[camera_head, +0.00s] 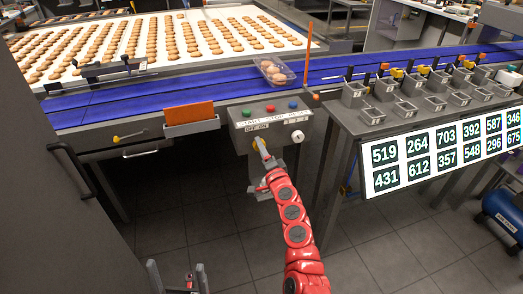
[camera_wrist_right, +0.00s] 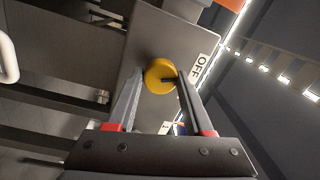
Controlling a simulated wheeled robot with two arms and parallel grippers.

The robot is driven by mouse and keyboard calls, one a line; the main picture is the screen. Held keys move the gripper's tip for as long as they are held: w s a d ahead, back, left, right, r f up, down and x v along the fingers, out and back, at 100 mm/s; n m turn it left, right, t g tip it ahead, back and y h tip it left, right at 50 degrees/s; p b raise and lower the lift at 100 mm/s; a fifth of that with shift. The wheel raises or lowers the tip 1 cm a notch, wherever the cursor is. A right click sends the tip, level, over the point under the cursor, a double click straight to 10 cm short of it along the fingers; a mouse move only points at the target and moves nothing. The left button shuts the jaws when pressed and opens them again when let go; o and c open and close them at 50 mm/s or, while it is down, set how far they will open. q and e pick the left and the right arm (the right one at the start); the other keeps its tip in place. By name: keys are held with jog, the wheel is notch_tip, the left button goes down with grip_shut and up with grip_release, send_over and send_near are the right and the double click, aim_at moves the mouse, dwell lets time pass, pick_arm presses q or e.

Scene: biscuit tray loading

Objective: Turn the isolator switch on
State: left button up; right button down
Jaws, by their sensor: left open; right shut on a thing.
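The isolator switch is a round yellow knob on the grey control panel (camera_head: 272,112), below the OFF and ON lettering. In the right wrist view the yellow knob (camera_wrist_right: 157,75) sits between the fingertips of my right gripper (camera_wrist_right: 158,82), with an OFF label (camera_wrist_right: 200,68) beside it. In the head view my right gripper (camera_head: 263,150) reaches up to the panel and is shut on the knob, mostly hiding it. My left gripper (camera_head: 177,268) is open and empty at the bottom of the head view, away from the panel.
Red, green and blue buttons and a white dial (camera_head: 297,136) share the panel. An orange card holder (camera_head: 190,118) is left. Numbered bins and a lit number board (camera_head: 440,150) stand right.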

jog(key=m, duration=0.4)
jog(key=shift+f+m+h, duration=0.15)
jog(key=shift+m+h, duration=0.15)
jog(key=shift+m, duration=0.1)
jog(key=shift+a, duration=0.1)
jog(key=shift+c, duration=1.4)
grip_release()
jog(key=shift+s, duration=0.15)
jog(key=p+v, duration=0.1)
jog(key=v, duration=1.6)
jog(key=shift+f, duration=0.25)
